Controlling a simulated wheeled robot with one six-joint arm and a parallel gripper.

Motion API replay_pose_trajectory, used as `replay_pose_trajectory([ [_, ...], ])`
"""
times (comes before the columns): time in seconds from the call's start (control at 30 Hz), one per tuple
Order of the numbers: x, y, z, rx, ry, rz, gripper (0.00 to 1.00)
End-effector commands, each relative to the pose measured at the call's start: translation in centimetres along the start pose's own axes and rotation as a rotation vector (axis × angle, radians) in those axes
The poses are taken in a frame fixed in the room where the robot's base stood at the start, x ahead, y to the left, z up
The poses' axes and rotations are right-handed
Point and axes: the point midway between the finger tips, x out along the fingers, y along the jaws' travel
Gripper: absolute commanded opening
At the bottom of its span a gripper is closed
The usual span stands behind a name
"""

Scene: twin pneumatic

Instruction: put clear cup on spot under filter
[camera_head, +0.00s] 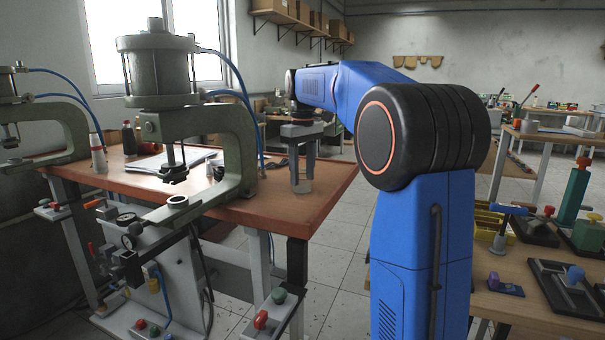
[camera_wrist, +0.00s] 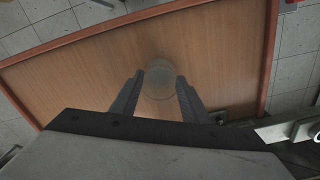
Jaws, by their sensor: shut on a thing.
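A clear cup (camera_wrist: 159,80) sits between the two fingers of my gripper (camera_wrist: 158,97) in the wrist view. My gripper is shut on it. In the head view my gripper (camera_head: 302,160) points down over the right part of the wooden table, and the clear cup (camera_head: 302,185) shows faintly at its fingertips. I cannot tell whether the cup touches the tabletop. A green-grey pneumatic press (camera_head: 160,85) stands on the table to the left of my gripper. I cannot make out a filter or a marked spot for certain.
The wooden table (camera_head: 268,208) has bare top around the cup. A second press (camera_head: 40,145) stands at the far left. Papers (camera_head: 165,162) and small bottles lie behind the near press. Blue hoses (camera_head: 243,95) hang beside it. Another bench with tools (camera_head: 530,255) is at the right.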

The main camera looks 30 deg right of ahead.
Motion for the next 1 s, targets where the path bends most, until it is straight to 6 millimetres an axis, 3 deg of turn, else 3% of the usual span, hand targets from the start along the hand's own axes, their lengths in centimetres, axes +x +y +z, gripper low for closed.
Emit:
replay_pose_trajectory([
  [0.17, 0.2, 0.0, 0.0, 0.0, 0.0, 0.0, 0.12],
  [0.2, 0.3, 0.0, 0.0, 0.0, 0.0, 0.0, 0.44],
  [0.27, 0.2, 0.0, 0.0, 0.0, 0.0, 0.0, 0.58],
  [0.3, 0.2, 0.0, 0.0, 0.0, 0.0, 0.0, 0.6],
  [0.67, -0.2, 0.0, 0.0, 0.0, 0.0, 0.0, 0.6],
  [0.77, -1.2, 0.0, -0.1, 0.0, 0.001, 0.001, 0.6],
  [1.0, -5.6, 0.1, -0.1, 0.0, 0.002, 0.001, 0.6],
])
